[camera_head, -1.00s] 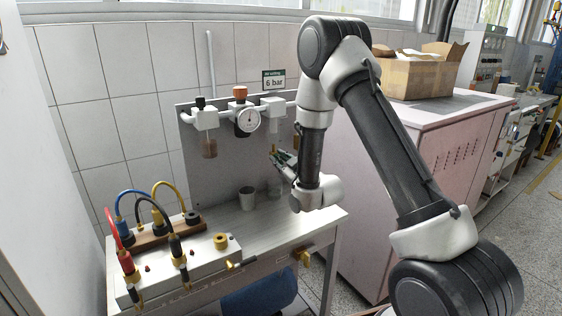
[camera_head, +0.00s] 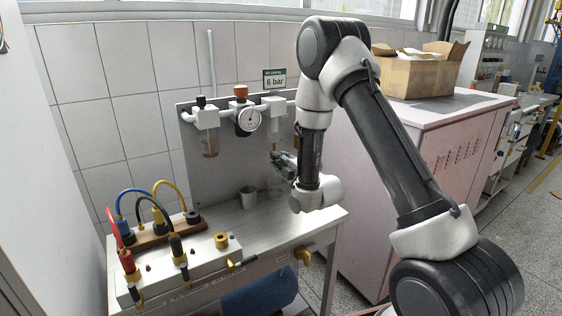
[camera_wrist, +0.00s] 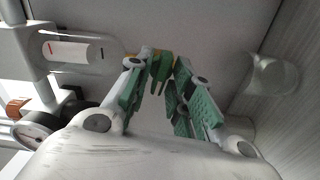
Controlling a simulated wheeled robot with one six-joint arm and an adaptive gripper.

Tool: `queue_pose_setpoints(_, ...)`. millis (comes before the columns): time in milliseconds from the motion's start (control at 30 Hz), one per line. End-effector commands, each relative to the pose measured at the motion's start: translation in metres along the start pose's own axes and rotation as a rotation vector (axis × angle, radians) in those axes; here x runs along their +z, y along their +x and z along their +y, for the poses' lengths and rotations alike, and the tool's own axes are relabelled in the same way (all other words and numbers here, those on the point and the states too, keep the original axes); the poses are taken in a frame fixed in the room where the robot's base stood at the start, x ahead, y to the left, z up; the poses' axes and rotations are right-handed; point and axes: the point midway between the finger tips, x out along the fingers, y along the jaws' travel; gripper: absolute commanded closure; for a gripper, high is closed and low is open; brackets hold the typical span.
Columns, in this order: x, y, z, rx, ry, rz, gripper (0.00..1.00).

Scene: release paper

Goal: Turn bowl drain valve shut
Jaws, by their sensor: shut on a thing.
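The clear bowl (camera_wrist: 95,54) with a white and red label shows at the upper left of the wrist view. At its lower end is the small yellow drain valve (camera_wrist: 153,54), partly hidden by the fingers. My gripper (camera_wrist: 163,66), with green finger pads, has its tips closed around the valve. In the head view, my gripper (camera_head: 280,158) is below the right-hand unit (camera_head: 273,103) on the grey panel; the valve there is small and mostly hidden.
A grey cup (camera_head: 248,197) stands on the bench below. Hoses and a valve block (camera_head: 165,270) fill the bench's left. A pink cabinet (camera_head: 380,190) stands at the right.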

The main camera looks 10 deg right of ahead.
Motion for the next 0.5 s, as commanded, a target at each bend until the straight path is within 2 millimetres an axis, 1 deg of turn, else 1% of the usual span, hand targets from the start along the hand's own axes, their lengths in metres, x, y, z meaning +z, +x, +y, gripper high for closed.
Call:
queue_pose_setpoints(200, -0.0008, -0.0002, -0.0013, -0.002, -0.114, 0.002, 1.0)
queue_pose_setpoints(500, -0.0008, -0.0002, -0.0019, -0.002, -0.184, 0.002, 1.0)
